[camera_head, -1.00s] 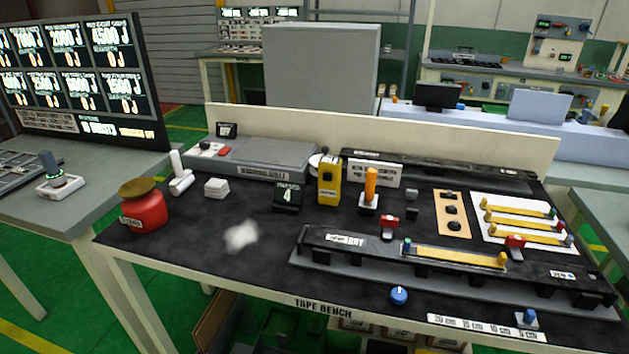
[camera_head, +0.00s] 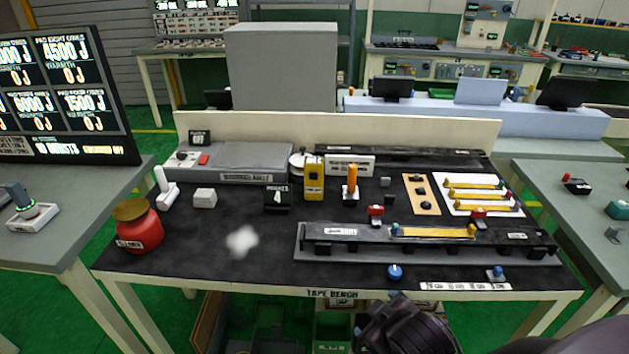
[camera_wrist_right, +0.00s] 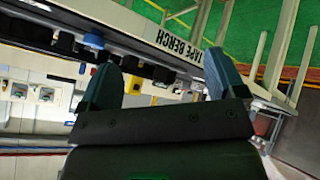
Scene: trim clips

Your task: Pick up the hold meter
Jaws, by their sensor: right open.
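A yellow upright box with a dark face (camera_head: 314,181), which looks like the hold meter, stands towards the back of the black-topped tape bench (camera_head: 215,255). No label on it is readable. My right arm shows at the bottom edge of the head view, in front of the bench, well short of the yellow box. In the right wrist view my right gripper (camera_wrist_right: 160,82) is open, with nothing between its two fingers. The bench's front edge lies beyond them. My left gripper is not in view.
Right of the yellow box stands an orange-handled tool (camera_head: 351,182). Left of it is a black counter block (camera_head: 277,198) showing 4. A long dark rail (camera_head: 330,240) lies in front. A red pot (camera_head: 139,228) stands at the left. The bench's front-left middle is mostly clear.

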